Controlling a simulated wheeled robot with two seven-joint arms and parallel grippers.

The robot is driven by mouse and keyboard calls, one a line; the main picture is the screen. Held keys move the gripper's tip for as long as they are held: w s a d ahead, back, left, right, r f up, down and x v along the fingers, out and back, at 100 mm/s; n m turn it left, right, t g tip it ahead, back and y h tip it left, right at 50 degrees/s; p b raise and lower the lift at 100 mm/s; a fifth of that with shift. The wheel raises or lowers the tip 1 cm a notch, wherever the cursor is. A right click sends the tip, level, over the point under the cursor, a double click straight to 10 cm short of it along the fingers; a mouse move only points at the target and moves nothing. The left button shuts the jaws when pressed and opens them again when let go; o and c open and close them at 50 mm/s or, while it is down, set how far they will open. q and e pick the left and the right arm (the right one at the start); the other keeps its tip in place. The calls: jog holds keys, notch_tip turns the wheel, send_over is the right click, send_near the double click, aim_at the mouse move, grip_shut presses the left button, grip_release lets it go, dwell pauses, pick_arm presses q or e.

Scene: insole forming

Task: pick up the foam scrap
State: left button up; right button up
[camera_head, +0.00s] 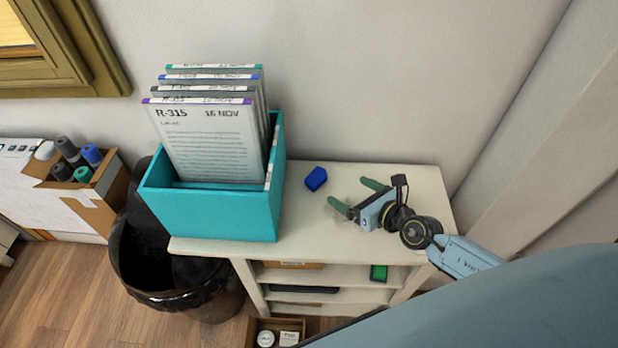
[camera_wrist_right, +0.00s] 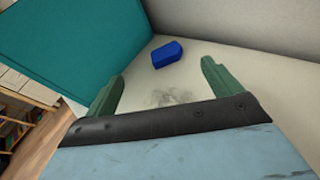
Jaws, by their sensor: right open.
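The foam scrap looks to be the small blue block (camera_head: 316,179) lying on the shelf top, right of the teal file box. It also shows in the right wrist view (camera_wrist_right: 167,54), ahead of and between the fingertips, apart from both. My right gripper (camera_head: 356,196) is open and empty, just to the right of the block and low over the shelf top. Its green fingers show in the right wrist view (camera_wrist_right: 162,82). My left gripper is not in view.
A teal box (camera_head: 210,215) holding several upright documents stands on the left of the white shelf unit (camera_head: 305,235). A black bin (camera_head: 170,275) is on the floor to the left. A wall (camera_head: 400,80) rises behind. A dark smudge (camera_wrist_right: 172,97) marks the shelf top.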

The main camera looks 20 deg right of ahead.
jog(key=shift+s+d+f+n+g, duration=0.1)
jog(key=shift+d+f+n+g, duration=0.2)
jog(key=shift+f+n, duration=0.3)
jog(key=shift+w+f, duration=0.2)
jog(key=shift+f, duration=0.15)
jog(key=b, duration=0.4)
send_near(323, 180)
jog(key=x, duration=0.4)
jog(key=shift+a+r, duration=0.1)
jog(key=shift+a, duration=0.25)
jog(key=shift+w+a, duration=0.15)
jog(key=shift+w, duration=0.25)
jog(key=b+x, duration=0.4)
jog(key=shift+w+f, duration=0.1)
jog(key=shift+f, duration=0.2)
jog(key=shift+w+f+b, duration=0.1)
jog(key=shift+w+b, duration=0.15)
jog(key=shift+b, duration=0.05)
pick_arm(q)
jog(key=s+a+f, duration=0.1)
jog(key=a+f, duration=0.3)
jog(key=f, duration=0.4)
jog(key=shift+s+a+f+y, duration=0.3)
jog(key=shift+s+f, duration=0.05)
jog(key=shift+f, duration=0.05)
pick_arm(e)
jog(key=shift+w+d, duration=0.1)
jog(key=shift+d, duration=0.1)
jog(key=shift+c, duration=0.3)
